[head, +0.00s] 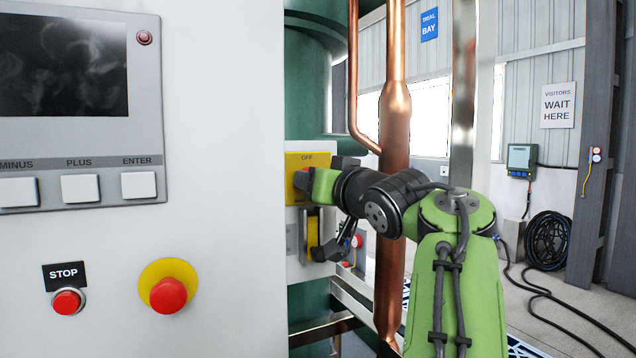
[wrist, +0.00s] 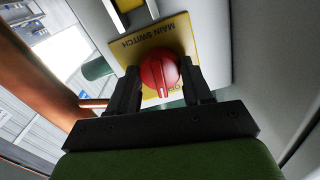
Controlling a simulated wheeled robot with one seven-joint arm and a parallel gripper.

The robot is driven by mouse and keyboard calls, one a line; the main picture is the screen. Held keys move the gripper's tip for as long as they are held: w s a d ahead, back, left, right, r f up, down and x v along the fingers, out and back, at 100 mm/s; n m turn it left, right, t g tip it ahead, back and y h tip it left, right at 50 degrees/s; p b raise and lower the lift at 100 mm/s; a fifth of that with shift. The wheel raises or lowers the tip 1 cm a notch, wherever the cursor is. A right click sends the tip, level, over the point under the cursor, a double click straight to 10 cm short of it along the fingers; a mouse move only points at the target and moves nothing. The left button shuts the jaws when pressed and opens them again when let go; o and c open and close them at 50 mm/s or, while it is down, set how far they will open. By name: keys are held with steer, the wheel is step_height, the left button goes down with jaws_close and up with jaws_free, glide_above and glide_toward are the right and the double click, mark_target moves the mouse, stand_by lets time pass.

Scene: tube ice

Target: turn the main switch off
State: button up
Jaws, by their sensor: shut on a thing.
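The main switch is a red rotary knob (wrist: 160,75) on a yellow plate (wrist: 183,40). My gripper (wrist: 161,82) is shut on the knob, one finger on each side.
A white cabinet with a screen (head: 63,65), buttons, a small red STOP button (head: 67,301) and a red mushroom button (head: 168,295) stands left. A yellow-and-grey fitting (head: 312,235) sits below the switch. A copper pipe (head: 396,110) rises close behind my arm.

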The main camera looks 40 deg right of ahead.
steer(key=shift+f+n, duration=0.15)
steer(key=shift+n, duration=0.75)
steer(key=o, duration=1)
steer(key=shift+o, duration=0.2)
steer(key=v, duration=1.6)
steer(key=shift+w, duration=0.15)
